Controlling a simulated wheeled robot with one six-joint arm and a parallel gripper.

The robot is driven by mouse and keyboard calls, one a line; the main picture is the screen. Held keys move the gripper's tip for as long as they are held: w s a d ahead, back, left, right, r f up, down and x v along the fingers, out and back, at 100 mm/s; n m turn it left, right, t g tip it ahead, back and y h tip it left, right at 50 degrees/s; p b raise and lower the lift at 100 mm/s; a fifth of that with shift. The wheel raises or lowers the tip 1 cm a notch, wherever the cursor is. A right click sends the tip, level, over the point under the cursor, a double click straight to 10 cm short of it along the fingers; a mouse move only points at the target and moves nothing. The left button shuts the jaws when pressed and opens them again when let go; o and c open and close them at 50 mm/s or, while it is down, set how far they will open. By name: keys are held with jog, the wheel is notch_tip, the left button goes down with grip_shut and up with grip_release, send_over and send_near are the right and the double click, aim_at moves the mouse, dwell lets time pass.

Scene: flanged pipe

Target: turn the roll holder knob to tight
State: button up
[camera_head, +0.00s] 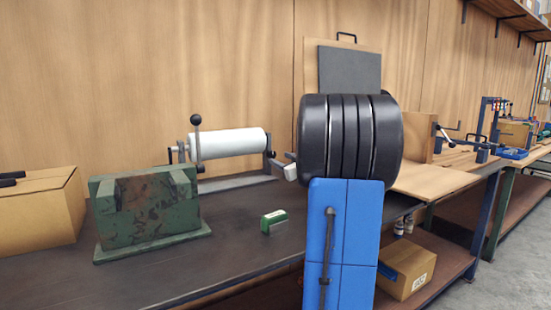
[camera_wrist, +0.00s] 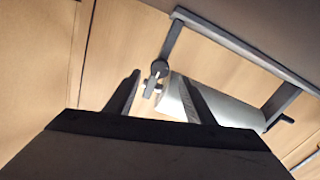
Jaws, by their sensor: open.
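The roll holder (camera_head: 240,183) stands on the dark bench with a white roll (camera_head: 231,143) lying across it. At its left end a lever with a black ball (camera_head: 196,119) points up. In the wrist view the roll (camera_wrist: 222,106) and the holder frame (camera_wrist: 225,42) appear tilted. A dark round knob (camera_wrist: 159,68) with a short arm shows near the roll's end. My gripper (camera_wrist: 159,77) is open, and the knob appears between its fingertips in the picture. I cannot tell how far apart they are in depth. My gripper is mostly hidden behind my arm in the head view.
A green rusty metal block (camera_head: 147,208) stands in front of the holder at left, beside a cardboard box (camera_head: 42,212). A small green object (camera_head: 273,221) lies on the bench. A wooden wall (camera_head: 150,70) closes the back. Bare bench lies around the green object.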

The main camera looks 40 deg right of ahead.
aim_at(272, 155)
jog(key=shift+x, duration=2.6)
jog(key=c, duration=1.1)
jog(key=shift+o, duration=0.2)
